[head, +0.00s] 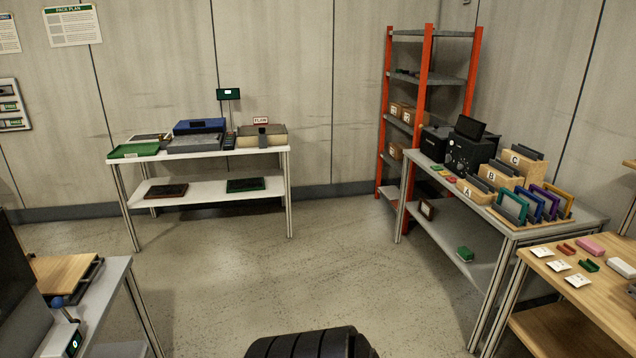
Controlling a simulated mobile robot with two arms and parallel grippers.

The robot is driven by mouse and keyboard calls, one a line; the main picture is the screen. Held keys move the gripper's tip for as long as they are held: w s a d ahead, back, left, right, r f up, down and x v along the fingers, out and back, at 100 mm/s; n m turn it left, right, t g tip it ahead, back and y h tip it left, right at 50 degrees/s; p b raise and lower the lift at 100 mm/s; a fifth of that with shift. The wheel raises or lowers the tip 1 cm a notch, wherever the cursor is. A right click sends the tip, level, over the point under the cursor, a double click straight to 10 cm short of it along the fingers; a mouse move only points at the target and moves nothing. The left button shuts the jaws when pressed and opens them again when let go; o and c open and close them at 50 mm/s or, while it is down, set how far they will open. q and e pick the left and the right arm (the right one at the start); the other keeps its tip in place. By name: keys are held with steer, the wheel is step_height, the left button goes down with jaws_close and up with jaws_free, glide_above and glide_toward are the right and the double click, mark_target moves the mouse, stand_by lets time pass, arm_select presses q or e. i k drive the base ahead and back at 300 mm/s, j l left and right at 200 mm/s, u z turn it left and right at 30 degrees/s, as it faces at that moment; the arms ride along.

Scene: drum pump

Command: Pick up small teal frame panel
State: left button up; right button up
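A small teal frame panel (524,211) stands upright and slightly tilted in a wooden rack (507,222) on the grey table (415,161) at the right. It is at the left end of a row of coloured frames. A blue frame (541,207), a purple frame (551,195) and an ochre frame (566,202) stand beside it and partly overlap one another. Neither of my grippers is in view.
Lettered wooden boxes (475,194) and black devices (468,153) stand behind the rack. A wooden table (603,307) with cards and small parts is at the front right. A white bench (200,190) stands at the back. The middle floor (310,270) is clear.

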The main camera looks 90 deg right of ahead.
mark_target(515, 205)
steer(key=z, duration=3.95)
steer(key=i+j, duration=0.15)
steer(key=i, duration=0.3)
steer(key=i+j+z, duration=0.15)
steer(key=i, duration=0.3)
steer(key=i+j, duration=0.25)
steer(key=i, duration=0.2)
steer(key=i+j+z, duration=0.1)
steer(key=i, duration=0.3)
steer(key=j, duration=0.1)
